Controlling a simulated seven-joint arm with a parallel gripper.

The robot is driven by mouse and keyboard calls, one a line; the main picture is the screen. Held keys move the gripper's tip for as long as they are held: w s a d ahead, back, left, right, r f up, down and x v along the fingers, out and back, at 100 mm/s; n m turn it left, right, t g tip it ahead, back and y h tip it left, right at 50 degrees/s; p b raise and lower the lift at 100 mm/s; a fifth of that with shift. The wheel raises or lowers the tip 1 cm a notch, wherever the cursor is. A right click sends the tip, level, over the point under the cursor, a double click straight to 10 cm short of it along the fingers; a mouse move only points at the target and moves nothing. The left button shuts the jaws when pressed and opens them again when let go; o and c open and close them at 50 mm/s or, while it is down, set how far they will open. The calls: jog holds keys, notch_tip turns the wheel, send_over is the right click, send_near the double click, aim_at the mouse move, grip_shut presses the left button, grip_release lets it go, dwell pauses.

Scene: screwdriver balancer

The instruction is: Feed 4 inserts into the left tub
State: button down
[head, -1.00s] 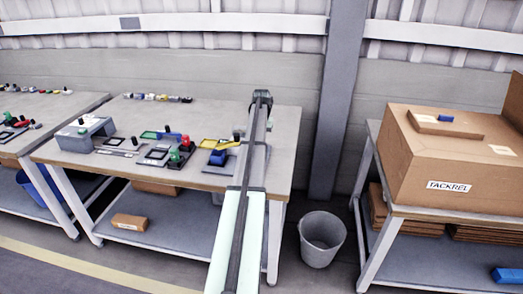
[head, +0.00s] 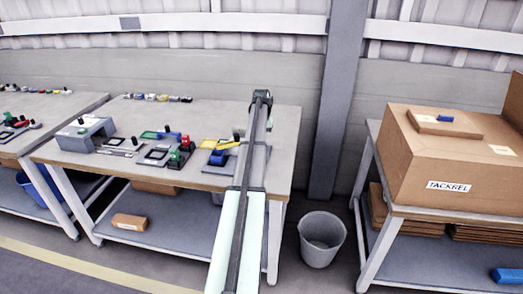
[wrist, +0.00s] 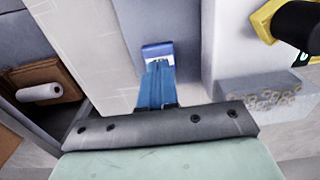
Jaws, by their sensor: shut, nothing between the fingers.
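I cannot tell whether these are the inserts. In the head view my arm reaches over the right part of the workbench (head: 284,125) and hides the fingers. I cannot make out which thing is the left tub.
A blue part (head: 220,158) and a yellow part (head: 209,144) lie left of my arm on the bench. A grey box (head: 83,134) stands farther left. A bin (head: 321,240) and a large cardboard box (head: 450,160) are on the right.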

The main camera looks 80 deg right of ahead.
jog(key=shift+f, duration=0.95)
dwell(1.0)
jog(key=shift+r, duration=3.5)
jog(key=shift+r, duration=0.1)
notch_tip(320, 180, up, 6)
jog(key=shift+f, duration=0.1)
jog(key=shift+f, duration=0.1)
jog(key=shift+f, duration=5.45)
